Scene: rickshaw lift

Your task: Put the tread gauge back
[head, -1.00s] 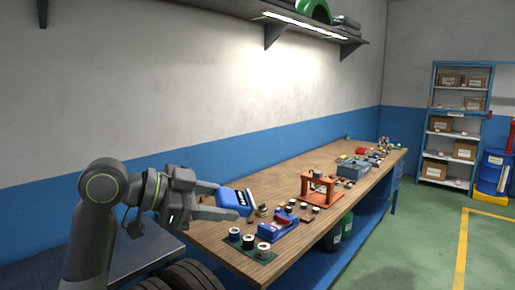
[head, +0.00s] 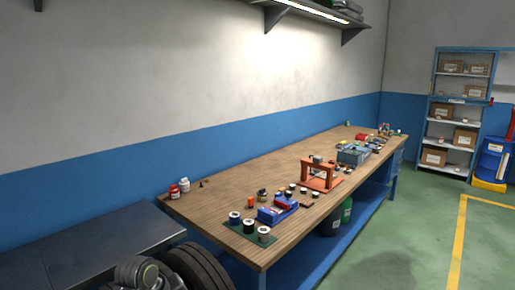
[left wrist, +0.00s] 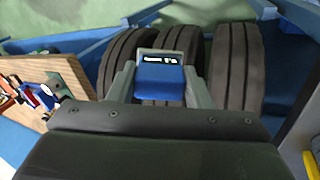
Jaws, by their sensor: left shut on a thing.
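The tread gauge, a blue block with a small dark display, (left wrist: 160,82) is in the left wrist view. My left gripper (left wrist: 160,72) is shut on it, one grey finger on each side. Dark tyres show behind the gauge in that view. In the head view only part of my left arm shows at the bottom left, and I cannot make out the gauge there. My right gripper is in neither view.
The wooden workbench (head: 225,176) holds a blue tool holder (head: 276,212), an orange press frame (head: 320,176), a green mat with spools (head: 246,232) and red and white bottles (head: 179,188). A dark metal table (head: 95,243) and tyres (head: 200,268) stand left of it. The bench's near-left top is mostly clear.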

